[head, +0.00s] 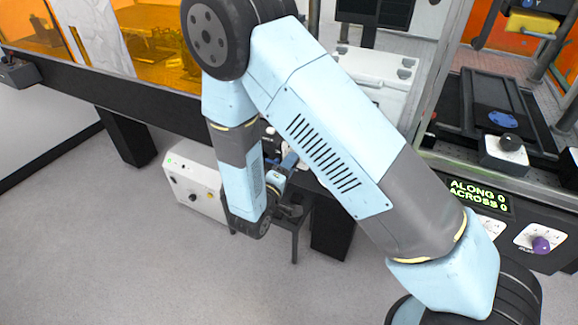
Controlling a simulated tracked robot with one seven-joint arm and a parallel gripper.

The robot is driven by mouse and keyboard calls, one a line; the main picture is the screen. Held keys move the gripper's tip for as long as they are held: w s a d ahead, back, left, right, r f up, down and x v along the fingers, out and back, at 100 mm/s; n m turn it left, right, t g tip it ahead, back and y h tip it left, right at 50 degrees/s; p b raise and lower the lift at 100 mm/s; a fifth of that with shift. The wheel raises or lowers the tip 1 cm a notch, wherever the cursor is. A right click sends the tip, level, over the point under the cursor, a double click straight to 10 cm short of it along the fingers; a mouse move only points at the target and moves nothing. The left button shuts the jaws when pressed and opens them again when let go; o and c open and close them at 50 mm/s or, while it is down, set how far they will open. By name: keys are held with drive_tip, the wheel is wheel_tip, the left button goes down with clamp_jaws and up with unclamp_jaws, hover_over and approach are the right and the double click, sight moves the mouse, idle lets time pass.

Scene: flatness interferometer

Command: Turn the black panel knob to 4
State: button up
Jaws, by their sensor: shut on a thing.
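My gripper (290,211) is small and dark in the head view, low in the middle, partly behind my forearm. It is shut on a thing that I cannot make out. A black knob (193,198) sits on the front of a white box (178,170) to the left of my gripper, apart from it. At the right, a dark panel (520,262) carries a white dial with a purple knob (541,244). Another white dial (490,228) is partly covered by my arm, and its knob is hidden. The numbers around the knobs are too small to read.
A green display (478,195) reads ALONG 0, ACROSS 0. A black ball knob (511,142) stands on a white block above the panel. A dark bench edge (90,92) runs along the back left, with orange screens behind. The grey floor (130,270) is clear at lower left.

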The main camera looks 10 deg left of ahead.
drive_tip(key=shift+s+f, duration=0.1)
drive_tip(key=shift+f, duration=0.15)
idle(0.3)
drive_tip(key=o, duration=1)
drive_tip(key=shift+r, duration=0.15)
drive_tip(key=shift+o, duration=0.2)
drive_tip(key=v, duration=1.3)
drive_tip(key=shift+s, duration=0.3)
drive_tip(key=shift+a, duration=0.15)
